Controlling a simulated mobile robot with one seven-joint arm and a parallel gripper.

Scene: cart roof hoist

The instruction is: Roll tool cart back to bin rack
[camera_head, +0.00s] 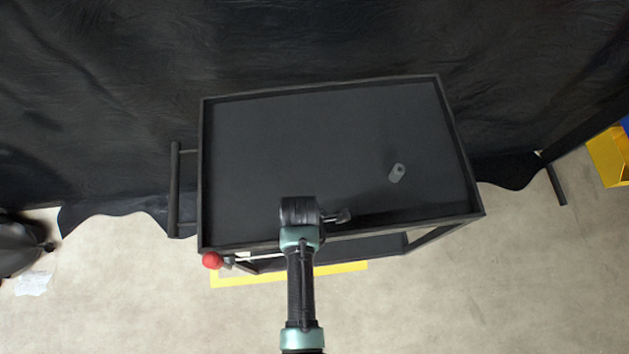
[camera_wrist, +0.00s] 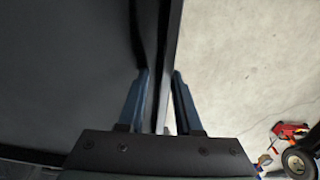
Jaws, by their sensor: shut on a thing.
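The tool cart (camera_head: 300,130) is black, with a shallow rimmed top tray and a lower shelf partly showing beneath its near side. A dark bar handle (camera_head: 174,190) sticks out at its left end. My gripper (camera_head: 335,216) reaches the tray's near edge from the front. In the wrist view my gripper (camera_wrist: 161,82) has one blue-grey finger on each side of the cart's rim (camera_wrist: 160,35) and is shut on it. A small grey cylinder (camera_head: 397,173) is on the tray. I cannot make out a bin rack for certain.
A black wrinkled sheet (camera_head: 300,40) fills the area behind the cart. A red ball (camera_head: 212,260) shows at the cart's near left corner. Yellow floor marking (camera_head: 290,275) runs below it. A yellow object (camera_head: 607,155) is far right.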

